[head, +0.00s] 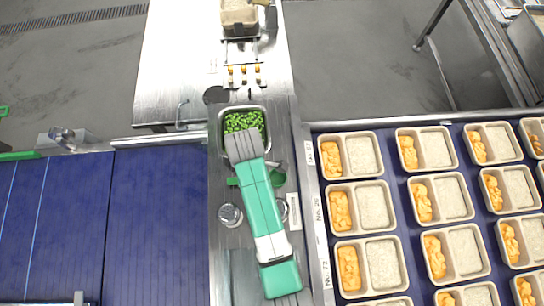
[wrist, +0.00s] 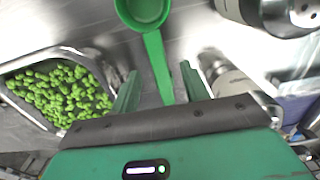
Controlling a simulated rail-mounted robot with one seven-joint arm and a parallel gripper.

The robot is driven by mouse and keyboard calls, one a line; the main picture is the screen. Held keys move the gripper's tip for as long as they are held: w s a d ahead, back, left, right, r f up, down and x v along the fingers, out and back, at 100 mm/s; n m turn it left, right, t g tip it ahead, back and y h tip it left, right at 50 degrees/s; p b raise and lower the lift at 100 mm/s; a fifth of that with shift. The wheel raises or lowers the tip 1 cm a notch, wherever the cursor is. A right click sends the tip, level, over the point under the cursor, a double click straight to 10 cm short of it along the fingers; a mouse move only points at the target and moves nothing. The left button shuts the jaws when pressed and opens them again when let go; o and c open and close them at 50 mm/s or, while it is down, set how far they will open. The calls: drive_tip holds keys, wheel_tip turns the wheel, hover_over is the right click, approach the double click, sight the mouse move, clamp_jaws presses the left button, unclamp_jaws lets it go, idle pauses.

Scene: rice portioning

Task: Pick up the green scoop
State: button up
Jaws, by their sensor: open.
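The green scoop (wrist: 158,62) lies at the top middle of the wrist view, its round bowl away from me and its handle running toward my gripper (wrist: 159,78). My gripper is open, with one green finger on each side of the handle in the picture. I cannot tell whether the fingers are level with the handle or above it. In the head view the scoop's bowl (head: 278,178) shows right of my arm on the steel counter. My arm covers most of the handle and hides the gripper there.
A steel pan of green peas (wrist: 8,82) is left of the gripper, also seen in the head view (head: 266,118). Several two-compartment trays (head: 352,152) fill the right side. The blue belt (head: 160,220) is clear.

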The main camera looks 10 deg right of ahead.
drive_tip(key=shift+f, duration=1.45)
clamp_jaws()
drive_tip(key=shift+r, duration=0.1)
wheel_tip(320, 180, up, 16)
drive_tip(key=p, duration=0.6)
drive_tip(key=shift+p, duration=0.35)
